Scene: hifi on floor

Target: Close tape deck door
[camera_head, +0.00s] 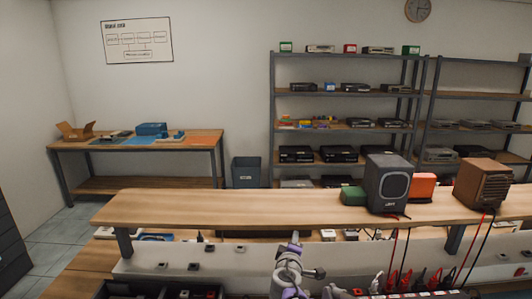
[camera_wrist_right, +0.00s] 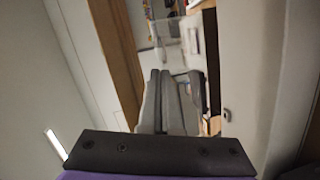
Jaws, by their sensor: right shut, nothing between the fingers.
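I cannot make out a tape deck or its door clearly in either view. My right gripper (camera_wrist_right: 172,85) is in the middle of the right wrist view, its grey fingers together with nothing between them. It points towards a blurred pale surface and a strip of wood. In the head view a grey and purple part of my arm rises at the bottom centre, in front of the bench's pale back panel (camera_head: 220,262). I cannot tell whether the fingers touch anything. My left gripper is not seen.
A wooden shelf (camera_head: 240,207) spans the bench, carrying a dark speaker (camera_head: 388,183), a brown speaker (camera_head: 482,184), a green box (camera_head: 352,196) and an orange box (camera_head: 420,187). Red and black cables (camera_head: 408,250) hang at the right. Racks with devices stand behind.

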